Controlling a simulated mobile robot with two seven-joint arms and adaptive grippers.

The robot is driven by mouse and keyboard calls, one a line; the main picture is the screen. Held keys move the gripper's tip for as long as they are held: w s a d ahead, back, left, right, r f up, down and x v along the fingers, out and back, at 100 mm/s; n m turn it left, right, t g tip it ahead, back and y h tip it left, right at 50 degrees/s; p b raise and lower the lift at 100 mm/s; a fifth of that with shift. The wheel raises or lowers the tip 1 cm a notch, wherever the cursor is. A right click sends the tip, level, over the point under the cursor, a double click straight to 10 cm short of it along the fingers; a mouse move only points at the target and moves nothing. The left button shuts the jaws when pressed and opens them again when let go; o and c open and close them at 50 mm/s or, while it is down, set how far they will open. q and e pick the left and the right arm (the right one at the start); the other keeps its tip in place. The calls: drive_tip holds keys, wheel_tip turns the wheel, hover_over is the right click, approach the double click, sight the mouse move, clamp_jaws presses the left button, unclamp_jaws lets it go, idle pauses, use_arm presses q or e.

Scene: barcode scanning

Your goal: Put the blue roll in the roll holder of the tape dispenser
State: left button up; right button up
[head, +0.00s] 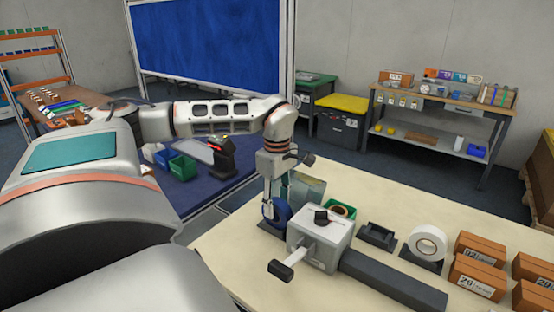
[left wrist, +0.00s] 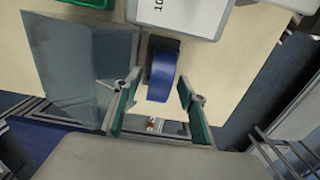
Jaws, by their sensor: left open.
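The blue roll (head: 280,214) stands upright on a small dark stand (head: 268,229) near the table's left edge. My left gripper (head: 277,193) is open and points down over it. In the left wrist view the blue roll (left wrist: 162,74) lies between the spread fingers of the gripper (left wrist: 158,92), with a gap on both sides. The tape dispenser (head: 309,252), a pale box with a black-ended lever and a long dark bed, stands just right of the roll. A small black part (head: 322,217) sits on its top; I cannot tell whether this is the roll holder. My right gripper is out of view.
Behind the dispenser is a green container or roll (head: 343,208). An empty dark stand (head: 377,234), a white roll (head: 428,243) and several brown boxes (head: 480,248) stand to the right. A clear sheet or bin (left wrist: 85,62) lies left of the roll in the wrist view.

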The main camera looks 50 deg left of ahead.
use_arm(q)
wheel_tip(320, 180, up, 12)
idle(0.5)
idle(0.3)
